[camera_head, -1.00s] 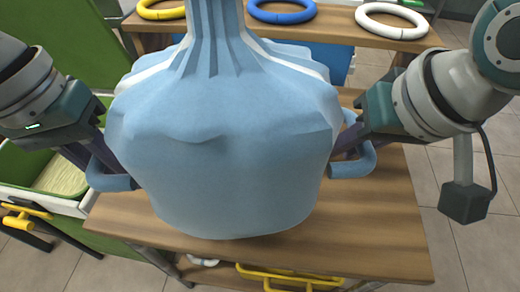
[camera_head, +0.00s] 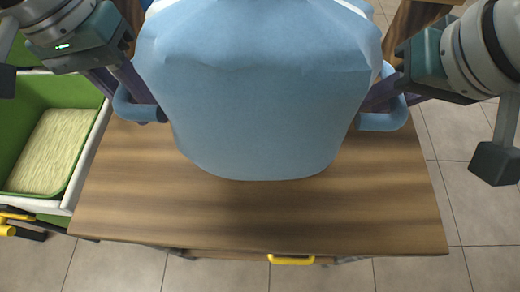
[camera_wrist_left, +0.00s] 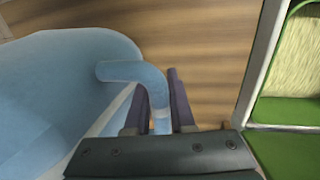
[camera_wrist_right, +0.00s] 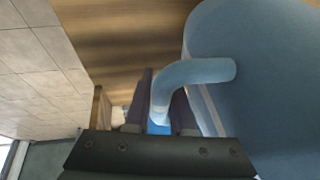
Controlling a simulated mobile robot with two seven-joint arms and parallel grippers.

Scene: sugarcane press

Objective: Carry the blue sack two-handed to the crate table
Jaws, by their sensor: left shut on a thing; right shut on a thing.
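The blue sack (camera_head: 260,95) fills the upper middle of the head view, upright, with its top cut off. It has a looped handle on each side. My left gripper (camera_head: 148,108) is shut on the left handle, which also shows between the fingers in the left wrist view (camera_wrist_left: 157,100). My right gripper (camera_head: 372,112) is shut on the right handle, seen between the fingers in the right wrist view (camera_wrist_right: 165,95). A wooden table (camera_head: 250,220) lies below the sack. I cannot tell whether the sack touches it, or whether this is the crate table.
A green bin with a white rim (camera_head: 88,155) and pale fibrous contents stands left of the table. A yellow handle (camera_head: 291,260) shows under the near edge. Yellow and black bars (camera_head: 20,222) are at lower left. Tiled floor (camera_head: 460,200) is free at right.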

